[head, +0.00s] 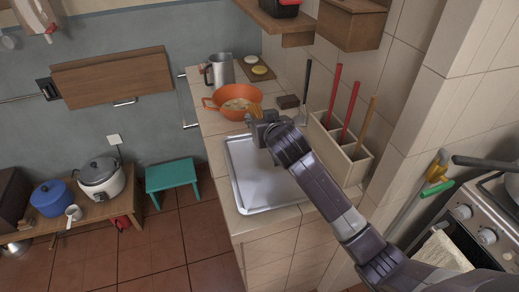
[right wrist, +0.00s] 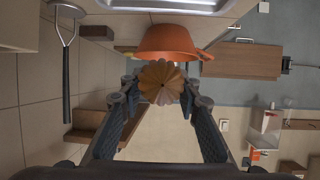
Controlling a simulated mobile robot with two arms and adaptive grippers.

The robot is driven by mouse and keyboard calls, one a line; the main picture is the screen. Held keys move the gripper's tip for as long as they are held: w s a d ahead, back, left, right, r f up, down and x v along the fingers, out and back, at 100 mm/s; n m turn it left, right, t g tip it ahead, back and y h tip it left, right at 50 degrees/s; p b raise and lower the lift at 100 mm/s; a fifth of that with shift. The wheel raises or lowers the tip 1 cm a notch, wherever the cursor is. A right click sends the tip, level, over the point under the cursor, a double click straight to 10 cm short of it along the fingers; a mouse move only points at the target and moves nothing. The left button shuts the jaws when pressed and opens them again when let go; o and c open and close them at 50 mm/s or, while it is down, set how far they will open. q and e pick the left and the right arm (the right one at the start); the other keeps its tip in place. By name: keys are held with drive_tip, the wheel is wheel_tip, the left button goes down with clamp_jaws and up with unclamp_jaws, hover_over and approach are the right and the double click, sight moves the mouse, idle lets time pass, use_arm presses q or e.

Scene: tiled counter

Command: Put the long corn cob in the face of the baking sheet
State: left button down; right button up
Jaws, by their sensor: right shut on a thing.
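The baking sheet (head: 262,178) is a grey metal tray lying flat and empty on the tiled counter. Its rim also shows at the top of the right wrist view (right wrist: 178,5). My right gripper (head: 256,121) is above the sheet's far edge. It is shut on a ribbed, yellow-brown thing, seen end-on between the fingers in the right wrist view (right wrist: 161,83); I take it to be the corn cob. Only a small orange-brown part of the cob (head: 254,111) shows beyond the gripper in the head view. My left gripper is not in view.
An orange pan (head: 222,103) stands just behind the sheet. A metal jug (head: 220,71) and a board with round pieces (head: 258,68) are farther back. A utensil box (head: 340,150) with upright red handles borders the sheet's right side. The sheet's surface is clear.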

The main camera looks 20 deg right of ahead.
sight(259, 153)
wheel_tip(259, 153, down, 12)
drive_tip(key=shift+r, duration=0.15)
drive_tip(key=o, duration=1.2)
drive_tip(key=shift+o, duration=0.2)
drive_tip(key=v, duration=1.2)
drive_tip(key=shift+s, duration=0.1)
